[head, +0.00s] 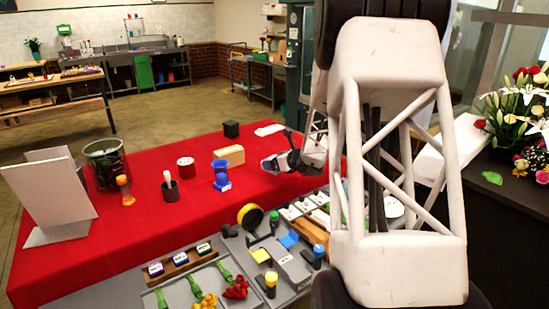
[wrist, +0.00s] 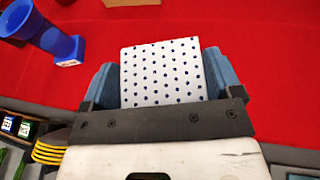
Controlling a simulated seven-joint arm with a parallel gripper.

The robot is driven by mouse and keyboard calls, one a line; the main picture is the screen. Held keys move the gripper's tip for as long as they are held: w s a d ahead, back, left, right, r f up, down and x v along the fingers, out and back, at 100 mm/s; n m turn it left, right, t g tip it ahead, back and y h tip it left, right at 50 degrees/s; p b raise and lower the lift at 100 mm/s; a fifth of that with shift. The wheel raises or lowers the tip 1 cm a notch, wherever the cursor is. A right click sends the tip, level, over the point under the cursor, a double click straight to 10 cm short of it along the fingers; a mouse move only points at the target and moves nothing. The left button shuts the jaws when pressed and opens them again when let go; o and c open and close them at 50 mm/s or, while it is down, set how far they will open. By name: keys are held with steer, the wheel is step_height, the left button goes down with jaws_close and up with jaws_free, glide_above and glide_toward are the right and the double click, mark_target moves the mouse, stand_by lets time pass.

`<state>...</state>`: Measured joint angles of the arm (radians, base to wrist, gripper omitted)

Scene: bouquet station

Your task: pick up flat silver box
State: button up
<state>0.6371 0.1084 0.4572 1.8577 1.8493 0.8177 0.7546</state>
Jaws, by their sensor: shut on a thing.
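My gripper (head: 290,157) is low over the red table, right of the blue vase, and is partly hidden by my arm in the head view. In the wrist view my gripper (wrist: 158,84) is shut on a flat box (wrist: 162,72), with one blue-grey finger on each side. The box shows a pale, whitish-silver face with rows of dark blue dots. Its near end is hidden by the gripper's dark bar. I cannot tell whether it touches the table.
The blue vase (head: 221,175) stands left of the gripper; it also shows in the wrist view (wrist: 45,32). A tan block (head: 230,155) lies behind it, with a dark green cube (head: 231,129) farther back. Red cloth is clear at left front.

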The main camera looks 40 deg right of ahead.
steer(key=shift+s+a+r, duration=0.1)
steer(key=shift+s+a, duration=0.2)
steer(key=shift+s, duration=0.25)
steer(key=shift+s+a+r, duration=0.1)
steer(key=shift+s+a, duration=0.2)
steer(key=shift+s, duration=0.25)
